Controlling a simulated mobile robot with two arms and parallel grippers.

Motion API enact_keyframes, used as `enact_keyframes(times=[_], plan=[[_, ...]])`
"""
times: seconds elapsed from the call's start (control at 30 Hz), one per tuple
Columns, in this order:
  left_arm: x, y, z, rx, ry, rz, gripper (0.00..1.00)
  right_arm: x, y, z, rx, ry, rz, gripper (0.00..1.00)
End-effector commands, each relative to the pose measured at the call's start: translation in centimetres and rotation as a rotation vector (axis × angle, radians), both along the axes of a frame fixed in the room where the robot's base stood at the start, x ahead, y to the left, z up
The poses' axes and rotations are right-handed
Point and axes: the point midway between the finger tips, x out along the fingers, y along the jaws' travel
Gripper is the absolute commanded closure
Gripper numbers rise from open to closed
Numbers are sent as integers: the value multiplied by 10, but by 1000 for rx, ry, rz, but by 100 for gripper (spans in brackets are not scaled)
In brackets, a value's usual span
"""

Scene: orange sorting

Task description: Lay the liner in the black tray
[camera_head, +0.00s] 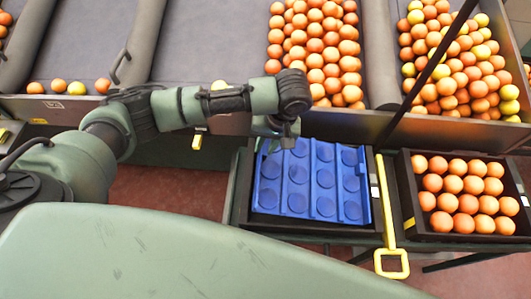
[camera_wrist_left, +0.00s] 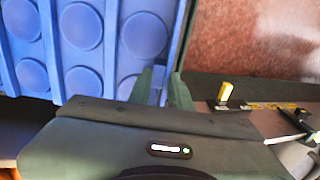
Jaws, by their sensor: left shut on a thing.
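In the left wrist view the fingers (camera_wrist_left: 164,88) close at the edge of the liner (camera_wrist_left: 106,55), which fills the upper left. The gripper and wrist hide part of the far edge. My right gripper is not in view.
A black crate of oranges (camera_head: 462,236) stands right of the tray, with a yellow handle bar (camera_head: 391,262) between them. Behind are sloped grey chutes (camera_head: 205,45) with many oranges and some yellow fruit. A thin dark post crosses the upper right.

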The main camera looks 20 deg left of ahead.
Motion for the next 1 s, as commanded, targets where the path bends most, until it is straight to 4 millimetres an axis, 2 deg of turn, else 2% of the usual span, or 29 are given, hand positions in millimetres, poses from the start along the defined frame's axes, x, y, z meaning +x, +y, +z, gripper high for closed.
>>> enact_keyframes(times=[0.3,0.8,0.83,0.9,1.0], plan=[[-1,0,-41,1,2,-2,100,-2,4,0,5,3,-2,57],[-1,0,-49,-1,2,0,100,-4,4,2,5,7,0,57],[-1,0,-50,0,1,-1,78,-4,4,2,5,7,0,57],[0,0,-49,0,1,-1,59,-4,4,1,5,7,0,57],[0,0,-49,0,1,-1,59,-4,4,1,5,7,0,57]])
